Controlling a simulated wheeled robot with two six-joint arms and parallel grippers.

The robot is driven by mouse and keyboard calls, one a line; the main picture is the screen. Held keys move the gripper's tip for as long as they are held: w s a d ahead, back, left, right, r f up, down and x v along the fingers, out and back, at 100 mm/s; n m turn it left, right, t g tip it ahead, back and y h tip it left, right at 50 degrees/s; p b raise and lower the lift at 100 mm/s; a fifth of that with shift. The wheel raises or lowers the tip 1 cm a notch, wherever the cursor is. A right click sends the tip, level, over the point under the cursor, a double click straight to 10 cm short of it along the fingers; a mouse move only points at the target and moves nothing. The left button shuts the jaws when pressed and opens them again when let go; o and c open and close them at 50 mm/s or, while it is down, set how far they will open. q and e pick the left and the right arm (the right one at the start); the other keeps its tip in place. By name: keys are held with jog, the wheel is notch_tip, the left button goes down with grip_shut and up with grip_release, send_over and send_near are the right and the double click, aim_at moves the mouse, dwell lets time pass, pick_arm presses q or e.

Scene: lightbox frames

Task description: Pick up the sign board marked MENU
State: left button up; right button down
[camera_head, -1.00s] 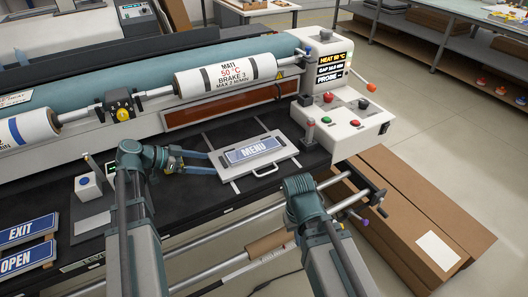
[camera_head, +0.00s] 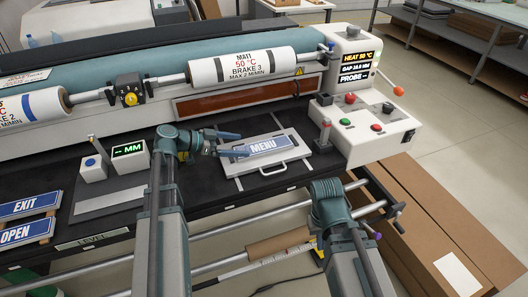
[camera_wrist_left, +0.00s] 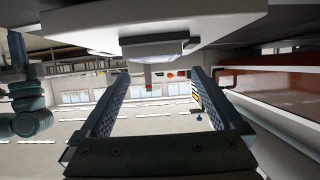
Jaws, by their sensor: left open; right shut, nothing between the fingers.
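The blue MENU sign board (camera_head: 265,145) lies on a light grey plate with a handle (camera_head: 290,160) on the black bench. My left gripper (camera_head: 242,144) is open, its two fingers reaching over the plate to the sign's left end. One finger is beyond the sign and one overlaps its left end in the picture; I cannot tell if they touch it. In the left wrist view my open fingers (camera_wrist_left: 162,78) have a pale block, likely the sign's end (camera_wrist_left: 158,48), ahead between them. My right arm's wrist shows at the front right, but its fingers are hidden.
EXIT (camera_head: 27,204) and OPEN (camera_head: 27,233) signs lie at the left. A gauge box (camera_head: 129,150) and a button block (camera_head: 92,167) stand left of my left wrist. The roller machine (camera_head: 240,70) runs behind; its control box (camera_head: 365,125) is at the right.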

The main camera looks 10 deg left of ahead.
aim_at(263, 148)
pick_arm(q)
jog(key=shift+x, duration=1.3)
pick_arm(e)
jog(key=shift+f, duration=0.5)
